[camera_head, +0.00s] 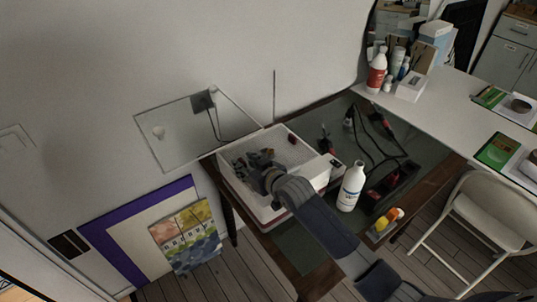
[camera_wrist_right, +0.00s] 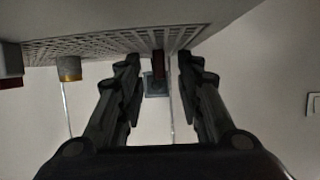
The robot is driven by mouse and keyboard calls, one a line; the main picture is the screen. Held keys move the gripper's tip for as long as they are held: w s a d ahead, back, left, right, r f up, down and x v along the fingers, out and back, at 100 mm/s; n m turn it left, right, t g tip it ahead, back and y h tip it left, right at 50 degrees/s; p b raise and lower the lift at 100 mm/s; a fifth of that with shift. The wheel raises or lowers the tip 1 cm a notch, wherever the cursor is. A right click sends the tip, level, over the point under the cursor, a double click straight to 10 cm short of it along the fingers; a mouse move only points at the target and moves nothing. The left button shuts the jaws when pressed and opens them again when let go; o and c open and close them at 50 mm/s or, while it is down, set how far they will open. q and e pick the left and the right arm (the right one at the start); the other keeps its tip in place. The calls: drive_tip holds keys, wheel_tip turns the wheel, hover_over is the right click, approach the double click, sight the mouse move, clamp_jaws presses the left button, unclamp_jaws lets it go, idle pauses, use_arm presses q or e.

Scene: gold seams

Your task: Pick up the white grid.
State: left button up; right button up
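The white grid (camera_head: 292,150) lies in the top of a white box-like device on the glass-topped table. My right gripper (camera_head: 258,163) is over the left part of the device, and my arm hides part of it. In the right wrist view the grid (camera_wrist_right: 100,43) shows at a flat angle along the top, with many small holes. My right gripper's fingers (camera_wrist_right: 159,66) are spread apart, with their tips close to the grid's edge. Whether they touch it I cannot tell. A dark red piece shows between the tips. My left gripper is in neither view.
A white bottle (camera_head: 351,186) stands just right of the device. Black cables and a power strip (camera_head: 393,181) lie further right, and a yellow-orange item (camera_head: 389,219) lies near the table's front edge. A wall with a socket (camera_head: 203,101) is close behind.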

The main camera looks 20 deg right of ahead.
drive_tip(key=shift+c, duration=0.3)
clamp_jaws()
drive_tip(key=shift+r, duration=0.15)
